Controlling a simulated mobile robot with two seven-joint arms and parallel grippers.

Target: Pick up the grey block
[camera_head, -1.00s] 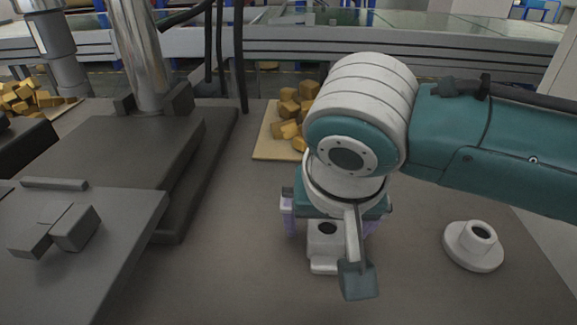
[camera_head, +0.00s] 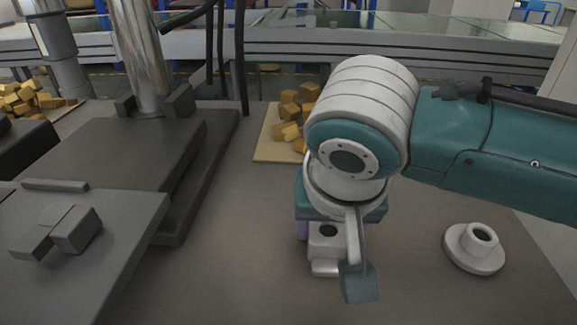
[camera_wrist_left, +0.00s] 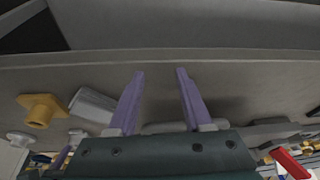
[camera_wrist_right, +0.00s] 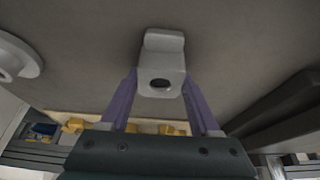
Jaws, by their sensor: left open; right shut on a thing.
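The grey block (camera_head: 325,262), a light grey stepped piece with a dark round hole, stands on the brown-grey table under my right arm. It also shows in the right wrist view (camera_wrist_right: 163,46). My right gripper (camera_wrist_right: 160,78) points down and is shut on the block, with one purple finger at each side. In the head view the wrist hides most of the fingers and the block's upper back. The block appears to rest on the table. My left gripper (camera_wrist_left: 158,72) is open with nothing between its purple fingers; it is outside the head view.
A white flanged ring (camera_head: 473,247) stands to the right of the block. A tan board (camera_head: 268,146) with several yellow-brown pieces lies behind. A dark press base (camera_head: 120,150) and a grey plate (camera_head: 110,245) with small dark blocks fill the left. The table's middle is clear.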

